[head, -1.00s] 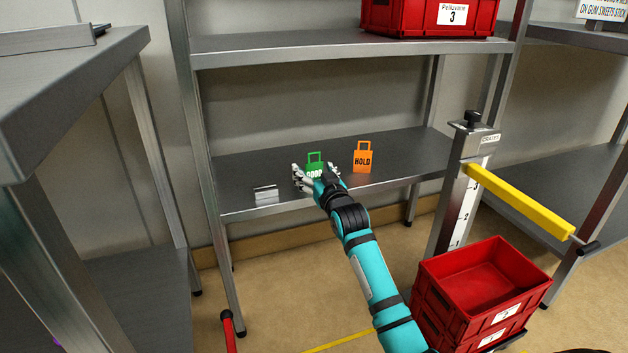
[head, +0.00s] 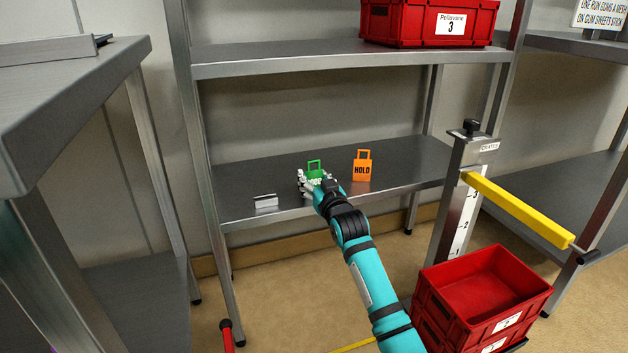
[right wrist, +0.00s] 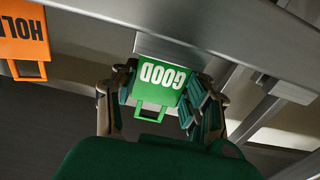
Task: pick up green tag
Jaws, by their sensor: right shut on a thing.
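The green tag (head: 314,167) stands on the lower shelf of the metal rack, with its handle loop upward and its lower part hidden behind my right gripper (head: 318,183) in the head view. In the right wrist view the green tag (right wrist: 160,82) reads "GOOD" and sits between the fingers of my right gripper (right wrist: 165,95). The fingers are shut on it from both sides. My left gripper is not in view.
An orange "HOLD" tag (head: 362,167) stands just right of the green one. A small metal holder (head: 265,202) lies to the left. The upper shelf (head: 300,62) is above. Red crates (head: 480,290) and a yellow bar (head: 515,208) are at right.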

